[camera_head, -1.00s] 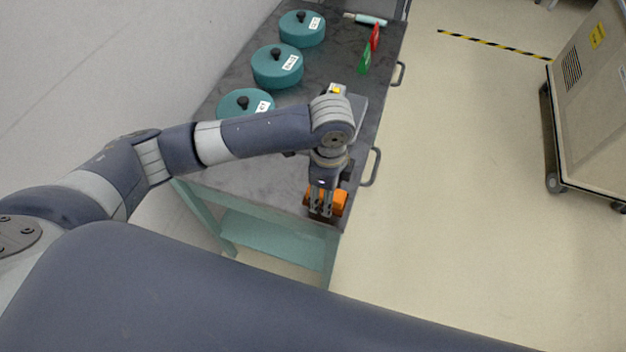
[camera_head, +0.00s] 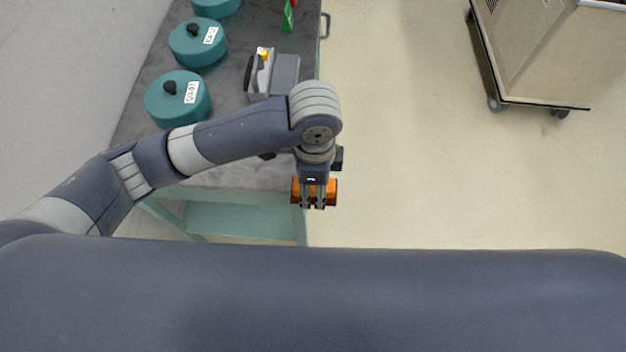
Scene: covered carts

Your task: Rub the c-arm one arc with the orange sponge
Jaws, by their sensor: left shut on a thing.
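My left gripper (camera_head: 314,203) points down and is shut on the orange sponge (camera_head: 331,191), whose ends stick out on both sides of the fingers. In the picture it hangs over the front right corner of the cart, partly in front of pale floor; its height cannot be told. No c-arm can be made out in this view. My right gripper is not in view.
The grey-topped cart (camera_head: 143,110) carries teal lidded pots (camera_head: 178,99), a grey device with a yellow button (camera_head: 284,75) and a green card (camera_head: 288,17). A beige covered cart (camera_head: 548,45) stands at the upper right. The floor (camera_head: 430,170) between is clear.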

